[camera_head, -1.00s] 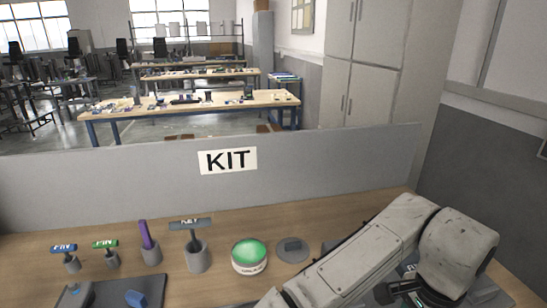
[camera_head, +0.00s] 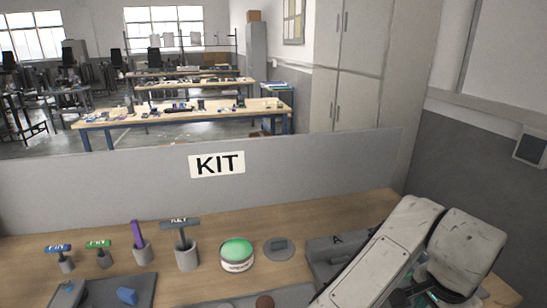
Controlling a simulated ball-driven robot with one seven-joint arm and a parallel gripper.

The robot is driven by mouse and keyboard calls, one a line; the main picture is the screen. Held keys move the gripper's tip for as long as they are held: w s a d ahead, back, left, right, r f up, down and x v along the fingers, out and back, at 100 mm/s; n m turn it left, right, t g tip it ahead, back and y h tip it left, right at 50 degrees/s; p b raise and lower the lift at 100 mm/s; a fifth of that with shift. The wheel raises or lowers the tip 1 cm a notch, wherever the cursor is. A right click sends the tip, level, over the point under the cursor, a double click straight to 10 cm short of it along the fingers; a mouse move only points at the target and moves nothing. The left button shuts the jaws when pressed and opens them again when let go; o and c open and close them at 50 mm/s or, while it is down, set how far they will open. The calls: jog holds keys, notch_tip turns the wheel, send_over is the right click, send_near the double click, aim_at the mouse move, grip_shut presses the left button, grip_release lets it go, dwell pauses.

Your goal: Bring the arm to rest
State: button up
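My arm (camera_head: 385,262) reaches in from the bottom right of the head view and bends at a joint near the right end of the wooden table (camera_head: 290,218). My gripper is not visible. It is hidden behind the arm links or lies below the picture's edge, so I cannot see its fingers or whether it holds anything.
Holders with blue (camera_head: 58,248), green (camera_head: 98,244), purple (camera_head: 137,235) and grey KEY (camera_head: 180,223) tools stand at left. A green-topped tin (camera_head: 237,254), a grey disc (camera_head: 279,249) and a grey box marked A (camera_head: 325,250) follow rightward. A KIT panel (camera_head: 110,178) closes the back.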

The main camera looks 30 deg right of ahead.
jog(key=w+d+r+n+t+h, duration=0.1)
jog(key=w+d+r+n+h, duration=0.15)
jog(key=d+n+h, duration=0.35)
jog(key=s+a+f+n+t+y, duration=0.1)
jog(key=a+f+n+y, duration=0.1)
jog(key=a+f+n, duration=0.4)
jog(key=s+a+f+n+y, duration=0.1)
jog(key=a+f+n+y, duration=0.25)
jog(key=f, duration=0.45)
jog(key=s+a+f+n+g+y, duration=0.1)
jog(key=s+a+f+n+y, duration=0.2)
jog(key=s+a+f, duration=0.5)
jog(key=a+f+n, duration=0.1)
jog(key=a, duration=0.3)
jog(key=shift+s+a+f+g, duration=0.15)
jog(key=shift+s+f+g, duration=0.15)
jog(key=shift+g, duration=0.1)
